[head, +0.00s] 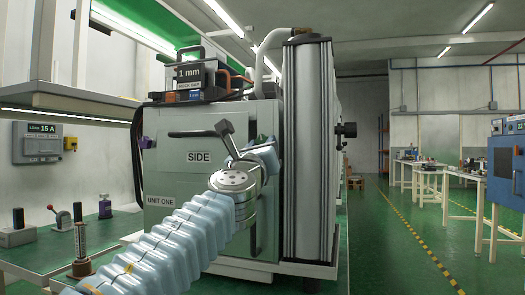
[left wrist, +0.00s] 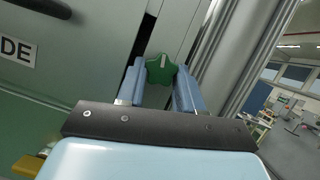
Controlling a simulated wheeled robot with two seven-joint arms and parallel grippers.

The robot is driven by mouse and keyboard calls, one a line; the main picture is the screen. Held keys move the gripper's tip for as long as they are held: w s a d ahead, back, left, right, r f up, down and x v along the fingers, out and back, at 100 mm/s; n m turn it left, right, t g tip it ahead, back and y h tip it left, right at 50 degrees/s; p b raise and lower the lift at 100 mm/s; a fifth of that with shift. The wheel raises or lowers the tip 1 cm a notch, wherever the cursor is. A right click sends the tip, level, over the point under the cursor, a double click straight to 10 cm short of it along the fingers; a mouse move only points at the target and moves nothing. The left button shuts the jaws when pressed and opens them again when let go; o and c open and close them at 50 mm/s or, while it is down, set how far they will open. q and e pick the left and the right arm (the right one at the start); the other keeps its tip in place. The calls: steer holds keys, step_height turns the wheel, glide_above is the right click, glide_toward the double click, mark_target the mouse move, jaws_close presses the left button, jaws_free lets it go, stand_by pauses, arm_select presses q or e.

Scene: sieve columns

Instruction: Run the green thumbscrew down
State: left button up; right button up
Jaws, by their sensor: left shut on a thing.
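The green thumbscrew (left wrist: 160,68) shows in the left wrist view as a lobed knob with a pale line on its face. It sits at the cabinet front, beside a dark vertical gap. My left gripper (left wrist: 159,82) has its two blue fingers on either side of the knob and is shut on it. In the head view my left gripper (head: 262,155) reaches the right part of the cabinet front, and my wrist and fingers hide the thumbscrew. My right gripper is in neither view.
The grey-green cabinet (head: 185,190) bears the labels SIDE and UNIT ONE. A ribbed metal column (head: 306,150) rises close to the right of my gripper, with a black knob (head: 346,130) on its far side. Several small items stand on the left bench (head: 40,250).

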arm_select(q)
steer(key=shift+a+r, duration=0.1)
stand_by(0.5)
steer(key=o, duration=0.8)
steer(key=shift+c, duration=0.2)
steer(key=b+v, duration=0.6)
steer(key=v, duration=0.7)
steer(key=shift+s+f, duration=0.25)
steer(key=shift+s, duration=0.05)
steer(key=shift+a, duration=0.15)
